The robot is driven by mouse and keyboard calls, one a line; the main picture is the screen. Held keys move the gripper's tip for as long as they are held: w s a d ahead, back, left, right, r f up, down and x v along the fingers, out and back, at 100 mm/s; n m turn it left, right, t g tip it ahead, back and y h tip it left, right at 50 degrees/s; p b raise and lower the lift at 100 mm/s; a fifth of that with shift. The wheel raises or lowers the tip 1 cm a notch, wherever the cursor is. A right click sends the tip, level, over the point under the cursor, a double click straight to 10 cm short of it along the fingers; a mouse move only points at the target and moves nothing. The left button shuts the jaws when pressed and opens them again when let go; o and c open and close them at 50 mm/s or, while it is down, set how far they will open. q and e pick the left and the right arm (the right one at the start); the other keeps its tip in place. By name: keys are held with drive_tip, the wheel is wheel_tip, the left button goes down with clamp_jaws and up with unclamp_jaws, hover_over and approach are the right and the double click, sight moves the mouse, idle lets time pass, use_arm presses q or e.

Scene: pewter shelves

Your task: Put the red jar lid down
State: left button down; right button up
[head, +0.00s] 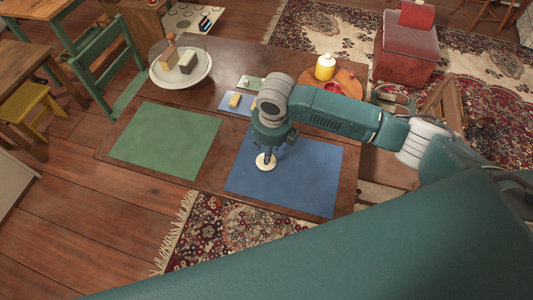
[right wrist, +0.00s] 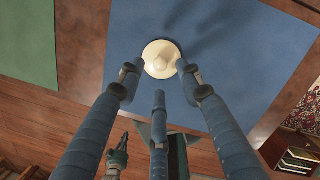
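A cream round lid with a small knob (head: 261,164) is on the blue mat (head: 310,180); it also shows in the right wrist view (right wrist: 161,50). It looks flat and seems to rest on the mat. My right gripper (head: 268,154) is right above it, pointing down. In the right wrist view its fingers (right wrist: 158,78) are spread apart around the knob side, with gaps to the lid. A red open-looking jar (head: 332,88) stands on a round wooden board, partly hidden by my right arm. What seems to be my left gripper (right wrist: 121,150) is small and unclear low in the right wrist view.
A yellow jar with a pale lid (head: 325,67) stands on the wooden board (head: 348,82). A green mat (head: 165,140) lies left, bare. A white dish (head: 170,80) with blocks is at the back left. A yellow block (head: 234,100) sits behind the blue mat.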

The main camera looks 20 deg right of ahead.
wheel_tip(320, 180, up, 8)
drive_tip(key=s, duration=0.1)
drive_tip(key=shift+d, duration=0.1)
idle(0.5)
